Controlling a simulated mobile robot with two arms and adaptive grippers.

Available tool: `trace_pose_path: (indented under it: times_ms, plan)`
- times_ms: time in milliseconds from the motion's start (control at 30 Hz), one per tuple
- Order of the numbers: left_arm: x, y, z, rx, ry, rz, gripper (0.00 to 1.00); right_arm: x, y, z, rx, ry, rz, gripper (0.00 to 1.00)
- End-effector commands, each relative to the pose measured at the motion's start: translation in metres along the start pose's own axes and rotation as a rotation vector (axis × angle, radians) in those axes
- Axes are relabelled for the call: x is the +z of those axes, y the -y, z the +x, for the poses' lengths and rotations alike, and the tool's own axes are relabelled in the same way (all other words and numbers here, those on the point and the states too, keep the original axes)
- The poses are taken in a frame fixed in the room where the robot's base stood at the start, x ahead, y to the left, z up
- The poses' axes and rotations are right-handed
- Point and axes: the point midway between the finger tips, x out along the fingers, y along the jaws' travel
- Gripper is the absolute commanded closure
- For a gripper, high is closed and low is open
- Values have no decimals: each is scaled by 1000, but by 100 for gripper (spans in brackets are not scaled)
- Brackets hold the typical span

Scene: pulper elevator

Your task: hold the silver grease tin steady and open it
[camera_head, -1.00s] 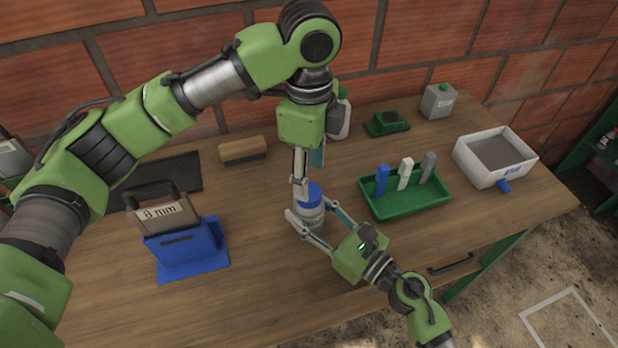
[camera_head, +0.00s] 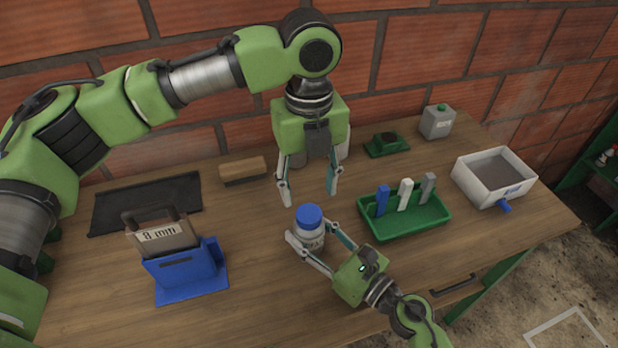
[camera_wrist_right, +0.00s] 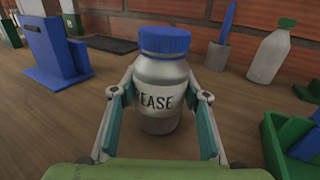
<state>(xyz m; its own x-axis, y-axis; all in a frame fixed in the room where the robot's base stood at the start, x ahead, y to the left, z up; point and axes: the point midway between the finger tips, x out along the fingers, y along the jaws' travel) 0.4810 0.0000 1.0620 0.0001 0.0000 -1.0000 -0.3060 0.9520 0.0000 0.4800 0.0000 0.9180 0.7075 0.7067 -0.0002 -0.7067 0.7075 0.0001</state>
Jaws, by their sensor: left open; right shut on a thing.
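The silver grease tin (camera_head: 309,239) stands upright on the wooden table with its blue lid (camera_head: 309,215) seated on top. In the right wrist view the tin (camera_wrist_right: 160,85) shows a white label reading "EASE". My right gripper (camera_head: 309,247) is shut on the tin's sides, low down, with a finger on each side. My left gripper (camera_head: 309,198) is above and behind the tin, pointing down. Its fingers are spread wide with nothing between them, apart from the lid.
A green tray (camera_head: 405,221) with blue, white and grey pieces lies close right of the tin. A blue holder (camera_head: 190,272) with an "8 mm" plate stands left. A brush (camera_head: 242,170) lies behind. A white box (camera_head: 494,178) stands far right. The table's front left is clear.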

Motion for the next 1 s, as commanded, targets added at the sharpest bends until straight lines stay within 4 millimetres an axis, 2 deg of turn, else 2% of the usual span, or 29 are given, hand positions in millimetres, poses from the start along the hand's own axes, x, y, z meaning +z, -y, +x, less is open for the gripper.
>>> trace_pose_path:
  times_ms: [200,400,767,800,933,1000]
  plan:
    - [-1,-1,36,3,-2,-2,52,0,0,0,0,0,0,100]
    - [0,0,58,1,-1,-3,52,0,0,0,0,0,0,100]
    - [0,0,65,1,0,-3,52,0,0,0,0,0,0,100]
    - [0,0,65,1,0,-3,57,0,0,0,0,0,0,100]
    - [0,0,64,0,0,-3,91,0,0,0,0,0,0,100]
    - [0,0,64,0,0,-3,92,0,0,0,0,0,0,100]
